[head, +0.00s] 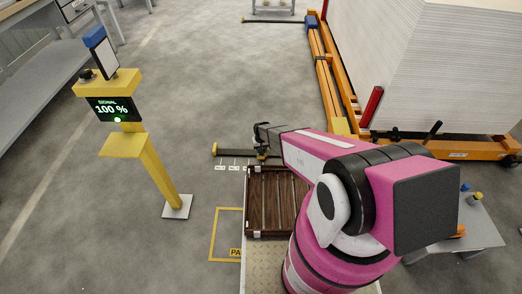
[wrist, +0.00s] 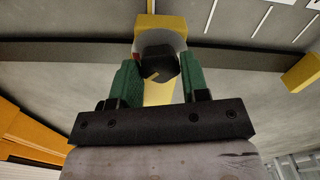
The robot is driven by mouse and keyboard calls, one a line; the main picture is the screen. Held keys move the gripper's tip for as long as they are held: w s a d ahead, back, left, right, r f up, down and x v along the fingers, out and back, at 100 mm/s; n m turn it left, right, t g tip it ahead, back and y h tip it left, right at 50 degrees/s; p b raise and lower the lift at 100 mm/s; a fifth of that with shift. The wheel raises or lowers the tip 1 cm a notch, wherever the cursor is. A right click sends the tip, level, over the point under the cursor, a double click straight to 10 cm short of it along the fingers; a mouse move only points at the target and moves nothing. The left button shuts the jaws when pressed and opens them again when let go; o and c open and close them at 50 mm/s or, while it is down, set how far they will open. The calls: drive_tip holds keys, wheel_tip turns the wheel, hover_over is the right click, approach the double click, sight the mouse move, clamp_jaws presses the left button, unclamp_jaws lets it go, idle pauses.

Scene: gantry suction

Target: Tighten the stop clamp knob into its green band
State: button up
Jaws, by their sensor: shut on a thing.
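In the wrist view my gripper (wrist: 158,72) has its two green-padded fingers on either side of a black knob (wrist: 157,62) and is shut on it. A small pale pointer mark shows on the knob. The knob sits on the yellow stop clamp (wrist: 160,22), with a grey-white dial face partly visible around it. I cannot make out a green band on the dial. The clamp is on a dark rail (wrist: 90,50). In the head view my gripper (head: 262,137) is over the rail, and the clamp (head: 263,153) is small and partly covered.
The rail ends in a yellow cap (head: 214,150), with white scale labels (head: 233,168) beside it. A dark slatted tray (head: 251,205) lies close to my arm. An orange gantry frame (head: 325,75) and a white stack (head: 430,60) are right.

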drive_tip(key=o, duration=0.6)
drive_tip(key=shift+o, duration=0.2)
drive_tip(key=shift+r, duration=0.15)
wheel_tip(320, 180, up, 11)
drive_tip(key=shift+f, duration=0.2)
